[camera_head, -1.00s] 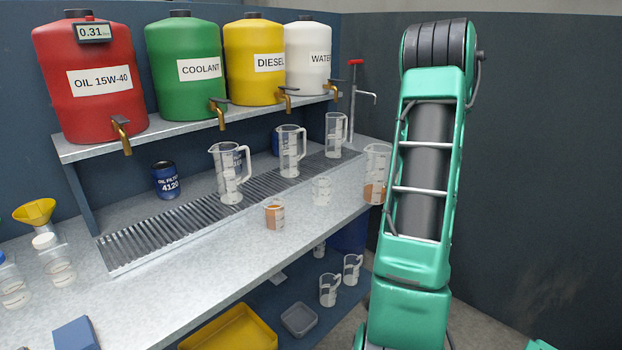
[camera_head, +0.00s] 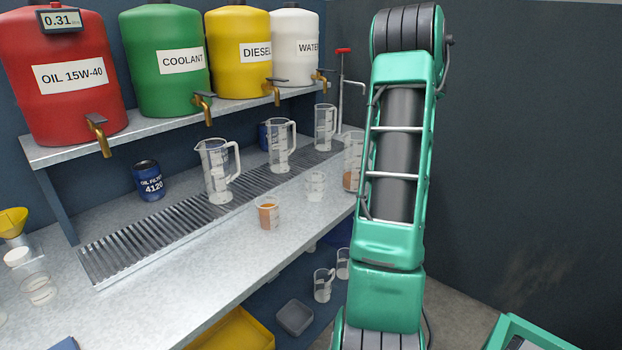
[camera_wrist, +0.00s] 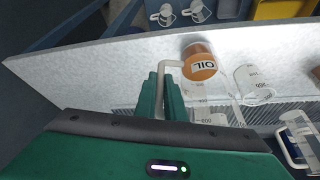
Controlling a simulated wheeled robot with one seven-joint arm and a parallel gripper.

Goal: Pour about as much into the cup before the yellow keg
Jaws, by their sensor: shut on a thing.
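The yellow keg (camera_head: 238,75), marked DIESEL, stands on the upper shelf. Out on the counter before the kegs are a clear small cup (camera_head: 315,188), which looks empty, and a small cup with amber liquid (camera_head: 267,214). The clear cup also shows in the wrist view (camera_wrist: 255,86). My gripper (camera_wrist: 160,92) is shut on the handle of a clear measuring jug (camera_wrist: 199,64) marked OIL, with amber liquid in its bottom. In the head view this jug (camera_head: 351,160) is upright, right of the clear cup, partly hidden by my arm, which also hides the gripper.
Several empty jugs stand on or near the drain grating (camera_head: 150,232), one nearest the front (camera_head: 217,170). An oil filter can (camera_head: 148,180) stands behind the grating. Red (camera_head: 65,105), green (camera_head: 160,90) and white (camera_head: 296,65) kegs flank the yellow one. Their taps overhang the counter.

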